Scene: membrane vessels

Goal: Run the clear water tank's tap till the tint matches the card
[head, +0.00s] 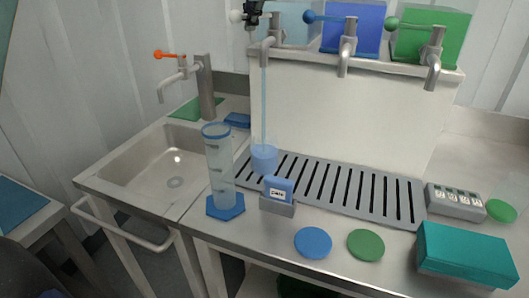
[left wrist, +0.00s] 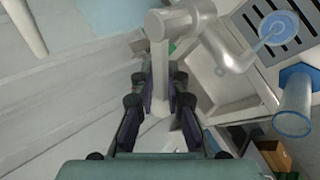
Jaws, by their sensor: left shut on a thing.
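The clear water tank (head: 290,22) stands at the left of the raised shelf. Its grey tap (head: 267,52) runs a thin stream down into a small cup (head: 264,158) of light blue liquid on the drip grate. The cup also shows in the left wrist view (left wrist: 279,28). My left gripper (head: 253,14) is shut on the tap's white lever (head: 236,16); the lever sits between its fingers in the left wrist view (left wrist: 158,75). The tint card (head: 278,187), with a stronger blue swatch, stands in a grey holder in front of the cup. My right gripper is out of view.
Blue (head: 355,28) and green (head: 432,35) tanks with taps stand to the right. A tall blue-rimmed cylinder (head: 219,165) stands left of the card. A sink (head: 165,165) lies left. Blue and green discs (head: 313,242) and a teal box (head: 465,257) lie in front.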

